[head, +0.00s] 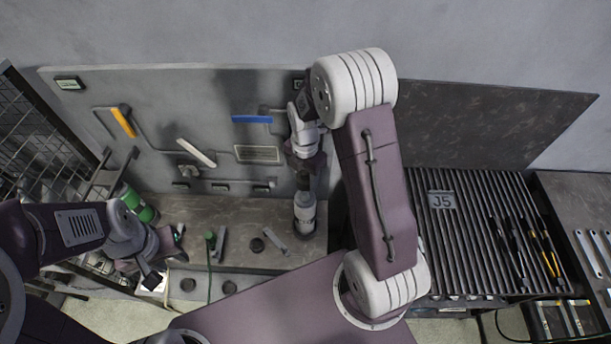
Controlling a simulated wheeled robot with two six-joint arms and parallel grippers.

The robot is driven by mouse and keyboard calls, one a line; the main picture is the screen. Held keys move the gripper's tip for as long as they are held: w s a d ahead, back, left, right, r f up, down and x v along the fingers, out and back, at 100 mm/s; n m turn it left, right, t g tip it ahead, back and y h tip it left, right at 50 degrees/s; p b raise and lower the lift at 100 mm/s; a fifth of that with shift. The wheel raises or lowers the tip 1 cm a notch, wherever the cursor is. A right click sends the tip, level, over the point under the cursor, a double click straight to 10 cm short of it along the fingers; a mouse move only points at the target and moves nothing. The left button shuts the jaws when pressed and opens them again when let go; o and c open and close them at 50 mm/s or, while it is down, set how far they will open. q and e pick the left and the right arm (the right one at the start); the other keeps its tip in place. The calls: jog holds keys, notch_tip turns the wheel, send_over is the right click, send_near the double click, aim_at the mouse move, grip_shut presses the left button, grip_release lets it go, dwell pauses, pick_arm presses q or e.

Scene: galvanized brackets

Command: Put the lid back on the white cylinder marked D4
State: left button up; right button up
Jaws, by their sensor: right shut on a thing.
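A white cylinder (305,214) stands upright on the grey bench below the wall panel; its marking is too small to read. My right gripper (303,178) points down just above it. It is shut on a small dark thing, which looks like the lid and is mostly hidden by the jaws. I cannot tell whether this touches the cylinder's top. My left gripper (163,266) is at the bench's left front, its fingers apart and apparently empty, well away from the cylinder.
A green cylinder (136,205) stands near my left arm. A dark round piece (257,245) and a grey flat bar (275,241) lie left of the white cylinder. A panel with blue (252,119) and yellow handles rises behind. A ribbed rack marked J5 (470,235) is at right.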

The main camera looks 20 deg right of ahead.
aim_at(305, 193)
notch_tip(305, 193, down, 4)
jog(key=b, duration=0.2)
jog(key=shift+w+d+b, duration=0.1)
jog(key=shift+w+b, duration=0.05)
jog(key=shift+b, duration=0.2)
jog(key=shift+f+b, duration=0.4)
jog(key=shift+f, duration=0.2)
dwell(0.3)
jog(key=shift+f, duration=0.15)
dwell(1.0)
jog(key=o, duration=1.4)
jog(key=o, duration=0.5)
